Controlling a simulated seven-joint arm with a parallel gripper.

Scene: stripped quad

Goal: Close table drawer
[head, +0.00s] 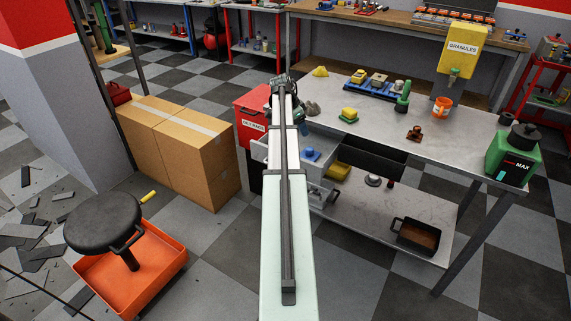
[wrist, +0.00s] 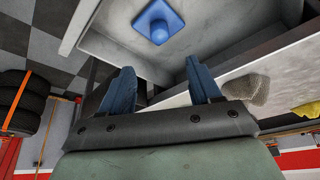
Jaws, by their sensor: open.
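A light grey table drawer (head: 317,168) is pulled out under the left end of the metal-topped table (head: 455,130). It holds a blue block with a knob (head: 310,154). My arm hides part of the drawer in the head view. In the wrist view, the drawer (wrist: 110,50) and the blue block (wrist: 158,22) lie beyond my fingertips. My gripper (wrist: 161,82) is open, its two blue fingers apart with nothing between them. I cannot tell whether a finger touches the drawer. My arm hides most of the gripper in the head view.
A black open box (head: 372,157) hangs under the tabletop. A red bin (head: 250,118) and cardboard boxes (head: 195,150) stand to the left. A black stool (head: 103,222) stands over an orange tray (head: 150,262). Several small items and a green canister (head: 510,155) are on the table.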

